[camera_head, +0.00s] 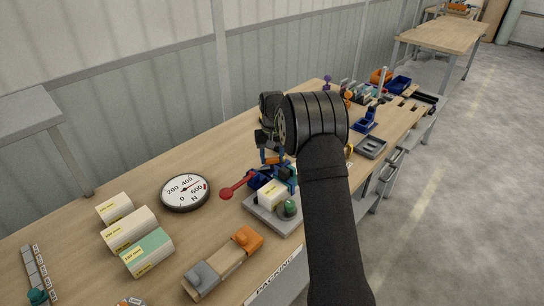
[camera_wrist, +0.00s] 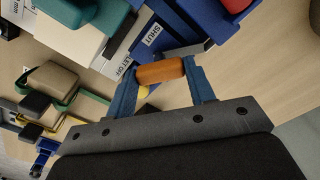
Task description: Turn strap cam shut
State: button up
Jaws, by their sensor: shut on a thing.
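My gripper (camera_head: 271,155) reaches over the bench, partly hidden behind my wrist in the head view. In the wrist view its two blue fingers (camera_wrist: 161,74) are shut on an orange rounded piece (camera_wrist: 160,71), apparently the strap cam's handle. A white label reading SHUT (camera_wrist: 152,34) lies just beyond it, by a blue part (camera_wrist: 189,22). In the head view a blue fixture (camera_head: 262,180) stands under the gripper on a grey base plate (camera_head: 265,213). A red lever with a round end (camera_head: 237,187) sticks out to its left. The strap itself cannot be told apart.
A round dial gauge (camera_head: 185,192) lies left of the fixture. Several boxes (camera_head: 128,230) stand farther left, and a grey and orange wooden piece (camera_head: 225,264) lies in front. Bins and small tools (camera_head: 372,95) crowd the bench's far end. Bare bench lies behind the dial.

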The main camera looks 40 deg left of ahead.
aim_at(272, 158)
jog(key=n, duration=0.7)
dwell(0.6)
jog(key=o, duration=1)
notch_tip(272, 158, up, 17)
jog(key=shift+r, duration=0.2)
